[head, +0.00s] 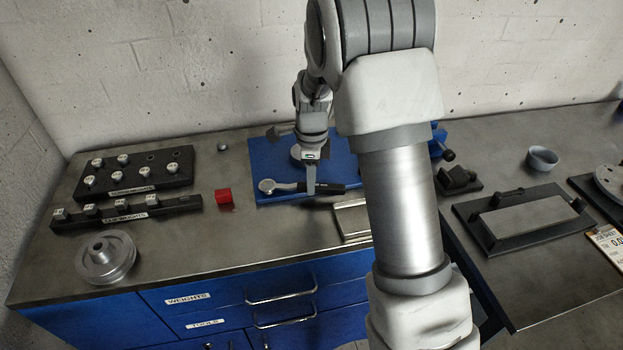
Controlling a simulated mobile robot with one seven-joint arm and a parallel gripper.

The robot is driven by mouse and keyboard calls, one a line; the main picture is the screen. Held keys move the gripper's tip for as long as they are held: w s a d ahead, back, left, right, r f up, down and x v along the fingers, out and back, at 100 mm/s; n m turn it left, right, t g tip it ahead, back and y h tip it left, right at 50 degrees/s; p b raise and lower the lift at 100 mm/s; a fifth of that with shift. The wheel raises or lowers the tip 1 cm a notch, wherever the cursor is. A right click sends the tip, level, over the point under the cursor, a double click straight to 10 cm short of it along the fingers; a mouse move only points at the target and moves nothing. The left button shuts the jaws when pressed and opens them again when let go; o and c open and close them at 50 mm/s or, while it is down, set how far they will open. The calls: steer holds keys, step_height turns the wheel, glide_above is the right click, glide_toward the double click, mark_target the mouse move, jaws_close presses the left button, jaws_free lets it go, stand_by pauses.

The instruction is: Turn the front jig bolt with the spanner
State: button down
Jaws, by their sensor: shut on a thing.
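The spanner (285,187) has a round silver head at its left end and a dark handle to the right. It lies level along the front part of a blue plate (262,158) on the bench. My gripper (311,188) points down and is shut on the spanner near the middle of its length. I cannot tell whether the spanner rests on the plate or is just above it. A grey round part on the plate is mostly hidden behind my gripper. I cannot make out the front jig bolt; my arm covers the plate's right side.
Two black weight racks (134,174) are at the back left. A metal block (352,220) lies in front of the plate. A grey bowl (542,157) and black fixture (523,218) are right.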

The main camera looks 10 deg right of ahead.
stand_by(0.4)
steer(key=shift+s+a+m+p, duration=0.25)
steer(key=shift+s+m, duration=0.25)
steer(key=shift+s+a+m+p, duration=0.25)
steer(key=shift+s+m, duration=0.25)
steer(key=shift+s+a+m, duration=0.1)
steer(key=shift+s+m, duration=0.2)
steer(key=shift+m, duration=0.2)
steer(key=shift+s+a+r+m+p, duration=0.1)
steer(key=shift+s+a+m+p, duration=0.55)
steer(key=shift+m+p, duration=0.2)
steer(key=shift+s+a+f+m+p, duration=0.25)
steer(key=shift+s+m+p, duration=0.15)
steer(key=shift+m, duration=0.25)
steer(key=shift+r, duration=0.1)
